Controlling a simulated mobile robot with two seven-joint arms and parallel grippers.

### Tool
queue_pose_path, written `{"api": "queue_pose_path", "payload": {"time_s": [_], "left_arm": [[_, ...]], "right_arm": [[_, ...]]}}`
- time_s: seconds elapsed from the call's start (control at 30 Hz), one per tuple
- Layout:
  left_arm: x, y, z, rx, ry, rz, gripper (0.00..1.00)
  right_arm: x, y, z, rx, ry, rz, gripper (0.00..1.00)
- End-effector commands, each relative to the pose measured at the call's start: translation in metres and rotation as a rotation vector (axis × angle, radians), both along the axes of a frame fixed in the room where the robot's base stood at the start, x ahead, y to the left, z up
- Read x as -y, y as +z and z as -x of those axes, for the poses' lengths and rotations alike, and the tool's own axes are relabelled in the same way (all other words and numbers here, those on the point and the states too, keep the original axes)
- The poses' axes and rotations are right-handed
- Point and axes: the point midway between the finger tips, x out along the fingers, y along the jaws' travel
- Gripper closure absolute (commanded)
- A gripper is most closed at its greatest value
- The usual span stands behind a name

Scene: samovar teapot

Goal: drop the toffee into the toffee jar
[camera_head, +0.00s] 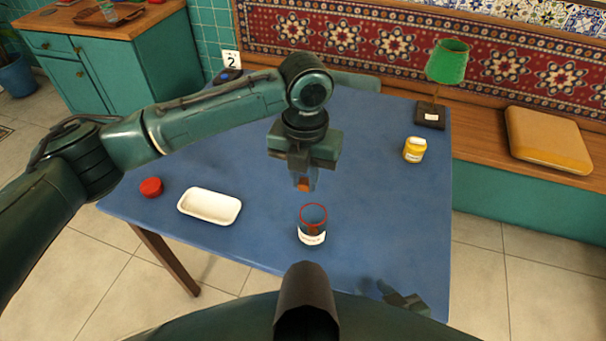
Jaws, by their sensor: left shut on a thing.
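The toffee jar (312,238) is a clear glass with a red rim and a white label. It stands upright and uncovered on the blue table, near its front edge. My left gripper (304,180) points down above the table, higher in the picture than the jar's mouth and apart from it. It is shut on a small orange-brown toffee (303,185), partly hidden by the fingers. My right gripper (403,300) shows only in part, low at the right near the table's front edge; its fingers are too unclear to judge.
A white tray (184,206) and a red lid (151,187) lie left of the jar. A yellow jar (414,150) and a green-shaded lamp (447,62) stand at the right. A number 2 card (231,60) is at the back. The table around the jar is clear.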

Motion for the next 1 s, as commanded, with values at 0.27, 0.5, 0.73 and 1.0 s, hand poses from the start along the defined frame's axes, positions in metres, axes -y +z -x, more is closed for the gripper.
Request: {"api": "queue_pose_path", "payload": {"time_s": [0.27,0.5,0.73,1.0], "left_arm": [[-0.0002,-0.0119,-0.0004,0.002,0.0,0.001,1.0],[-0.0002,-0.011,-0.0003,0.001,0.0,0.0,0.8],[-0.0002,-0.0112,-0.0003,0.001,0.0,0.0,0.61],[-0.0002,-0.0111,-0.0003,0.001,0.0,0.0,0.56]], "right_arm": [[-0.0062,0.0014,-0.003,0.036,0.024,-0.01,0.64],[-0.0064,0.0027,-0.0027,0.038,0.028,-0.008,0.64],[-0.0058,0.0029,-0.0035,0.039,0.027,-0.008,0.64],[-0.004,0.0037,-0.0058,0.041,0.018,-0.009,0.64]]}}
